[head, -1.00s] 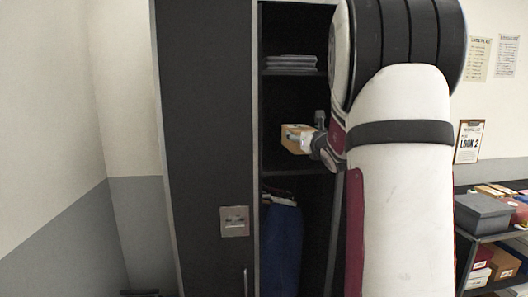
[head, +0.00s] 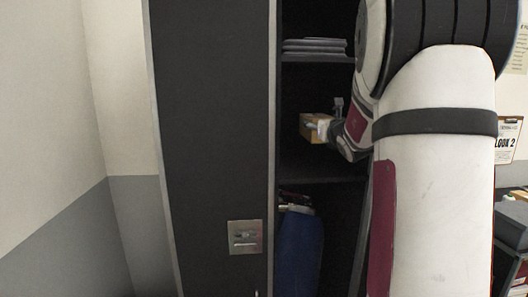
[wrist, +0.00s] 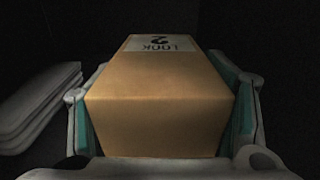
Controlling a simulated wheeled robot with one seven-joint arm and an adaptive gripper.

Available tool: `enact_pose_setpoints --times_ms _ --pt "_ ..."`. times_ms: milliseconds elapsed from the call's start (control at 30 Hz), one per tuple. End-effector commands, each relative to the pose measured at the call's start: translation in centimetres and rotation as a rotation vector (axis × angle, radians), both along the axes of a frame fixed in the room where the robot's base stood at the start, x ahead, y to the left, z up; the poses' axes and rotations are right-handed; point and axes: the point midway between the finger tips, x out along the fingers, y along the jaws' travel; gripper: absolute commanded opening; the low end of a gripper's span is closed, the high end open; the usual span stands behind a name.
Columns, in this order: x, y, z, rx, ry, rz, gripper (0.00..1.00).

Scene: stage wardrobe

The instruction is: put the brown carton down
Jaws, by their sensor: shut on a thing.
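The brown carton (head: 314,127) is in my gripper (head: 327,128), inside the dark wardrobe locker, in the head view. In the wrist view the carton (wrist: 160,100) fills the middle between the two finger pads of my gripper (wrist: 162,110), which is shut on its sides. A pale label reading "LOOK 2" lies on its top face, upside down in this view. In the head view the carton is above the locker's middle shelf (head: 312,168); it looks apart from the shelf. The carton's right end is hidden behind my gripper.
Folded grey cloths (head: 314,47) lie on the upper shelf; a pale stack (wrist: 40,108) shows left in the wrist view. A blue garment (head: 300,252) hangs below. The locker's dark door (head: 210,120) is to the left. A shelf with boxes (head: 512,225) stands at right.

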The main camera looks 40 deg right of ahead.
Motion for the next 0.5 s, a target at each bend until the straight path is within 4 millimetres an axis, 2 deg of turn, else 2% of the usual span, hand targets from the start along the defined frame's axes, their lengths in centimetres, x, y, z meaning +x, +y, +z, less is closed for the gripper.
enact_pose_setpoints --times_ms 100,300,400,500 --pt "-3.6 0.8 -1.1 0.001 -0.004 -0.01 0.27" --pt "-8.4 3.2 -3.0 -0.002 -0.006 -0.013 0.27" --pt "-9.7 4.1 -3.7 -0.004 -0.006 -0.011 0.27" --pt "-10.1 4.4 -4.0 -0.002 -0.006 -0.011 0.27"
